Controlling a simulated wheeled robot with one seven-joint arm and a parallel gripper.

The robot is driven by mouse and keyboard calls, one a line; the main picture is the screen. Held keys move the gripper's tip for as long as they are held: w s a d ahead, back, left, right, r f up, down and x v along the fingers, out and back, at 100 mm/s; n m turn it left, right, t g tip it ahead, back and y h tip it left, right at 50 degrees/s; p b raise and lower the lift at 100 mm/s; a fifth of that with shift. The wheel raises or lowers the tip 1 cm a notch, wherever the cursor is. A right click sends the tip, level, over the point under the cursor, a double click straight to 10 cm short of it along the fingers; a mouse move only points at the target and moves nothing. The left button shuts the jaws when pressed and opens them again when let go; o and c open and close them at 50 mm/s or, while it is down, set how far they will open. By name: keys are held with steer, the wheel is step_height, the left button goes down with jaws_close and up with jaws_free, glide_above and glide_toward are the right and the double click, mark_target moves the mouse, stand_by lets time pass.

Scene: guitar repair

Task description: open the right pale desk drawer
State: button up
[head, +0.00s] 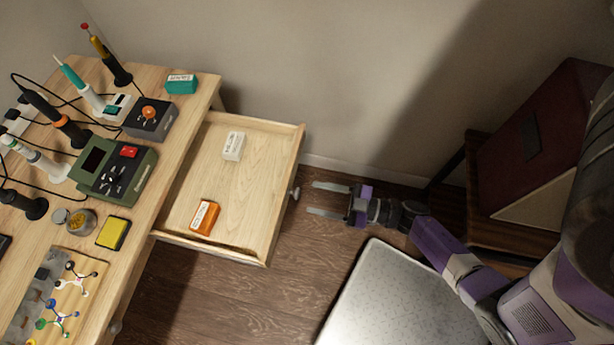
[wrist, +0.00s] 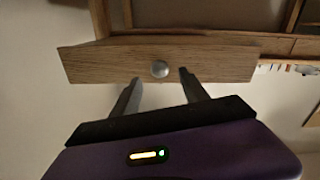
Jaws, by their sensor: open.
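The pale desk drawer (head: 258,170) is pulled well out from the desk in the head view, and its inside is exposed. A white box (head: 233,146) and an orange box (head: 204,217) lie in it. The drawer's round knob (head: 295,193) is on its front face; in the wrist view the knob (wrist: 160,69) is near the middle of the drawer front (wrist: 100,65). My gripper (head: 311,198) is open, with its two fingers pointing at the knob. In the wrist view the fingertips (wrist: 160,75) are on either side of the knob, just short of the drawer front, not closed on it.
The desk top (head: 160,190) holds soldering tools, a green station (head: 113,168) and a yellow sponge (head: 113,233). A dark red case (head: 545,140) stands on a wooden stand at the right. Floor (head: 215,290) is clear below the drawer.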

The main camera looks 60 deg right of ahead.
steer(key=shift+v, duration=1.45)
